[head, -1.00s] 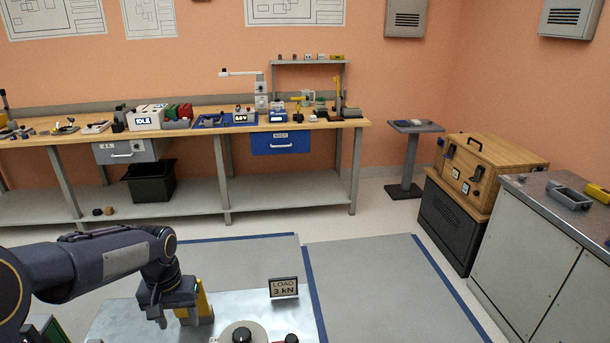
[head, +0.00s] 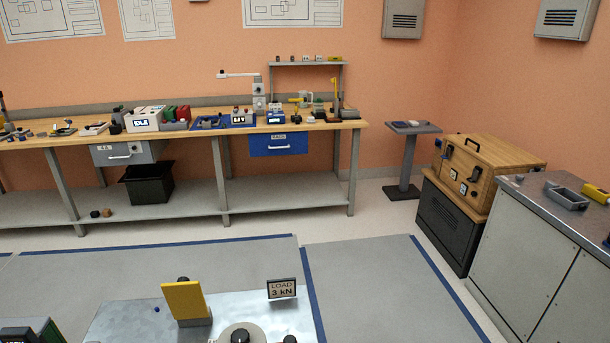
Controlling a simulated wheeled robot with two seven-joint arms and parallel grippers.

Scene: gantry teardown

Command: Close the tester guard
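A tester with a bright metal top (head: 240,308) stands at the bottom of the head view, cut off by the lower edge. A yellow plate (head: 186,301) stands upright and slightly tilted on its left part, with a dark knob behind its top edge. It may be the guard; I cannot tell whether it is open or closed. A sign reading LOAD 3 kN (head: 282,289) stands to its right. A round dial or knob (head: 240,335) is partly cut off at the bottom. Neither of my grippers is in view.
A small blue spot (head: 157,309) shows left of the yellow plate. A dark device (head: 30,332) is at the bottom left corner. A long workbench (head: 100,138) lines the back wall; cabinets stand at right (head: 525,255). The grey floor (head: 375,285) between is clear.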

